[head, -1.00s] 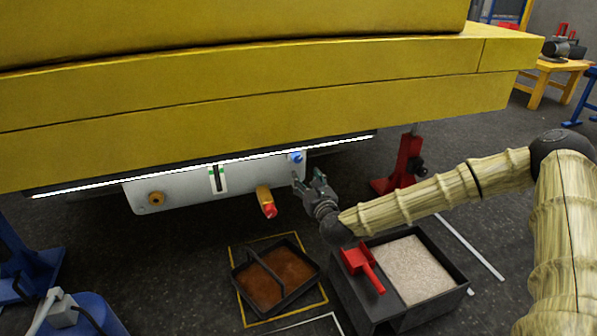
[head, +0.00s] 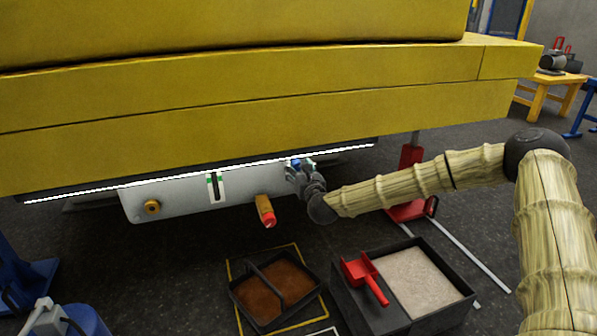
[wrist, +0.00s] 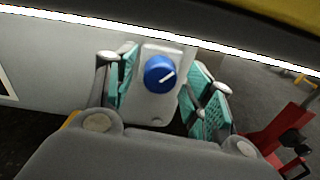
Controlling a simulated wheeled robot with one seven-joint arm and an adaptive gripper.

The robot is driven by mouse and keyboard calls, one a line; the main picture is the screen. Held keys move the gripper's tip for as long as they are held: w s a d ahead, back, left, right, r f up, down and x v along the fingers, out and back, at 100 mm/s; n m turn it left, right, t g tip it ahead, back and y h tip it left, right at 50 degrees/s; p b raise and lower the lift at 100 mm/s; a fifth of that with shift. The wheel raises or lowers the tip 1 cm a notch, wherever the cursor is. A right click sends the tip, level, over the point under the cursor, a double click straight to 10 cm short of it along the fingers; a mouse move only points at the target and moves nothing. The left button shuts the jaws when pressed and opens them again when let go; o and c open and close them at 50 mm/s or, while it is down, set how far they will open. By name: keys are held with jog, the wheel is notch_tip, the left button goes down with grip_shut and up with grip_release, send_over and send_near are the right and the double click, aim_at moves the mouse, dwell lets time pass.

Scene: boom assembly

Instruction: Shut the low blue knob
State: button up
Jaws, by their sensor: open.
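In the head view only a bit of the knob (head: 295,162) shows behind my gripper (head: 301,172). In the wrist view my gripper (wrist: 168,92) is open, with one teal-padded finger on each side of the knob. I see a gap on both sides; I cannot tell how deep the fingers reach.
A brass fitting with a red tip (head: 266,211) hangs from the panel left of my gripper. A yellow boom (head: 250,120) lies close above. A brown-filled tray (head: 236,296) and a dark bin with a red scoop (head: 364,275) stand below. A red stand (head: 408,180) is at right.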

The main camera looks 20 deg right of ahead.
jog(key=shift+w, duration=0.15)
jog(key=shift+c, duration=0.2)
jog(key=c, duration=1)
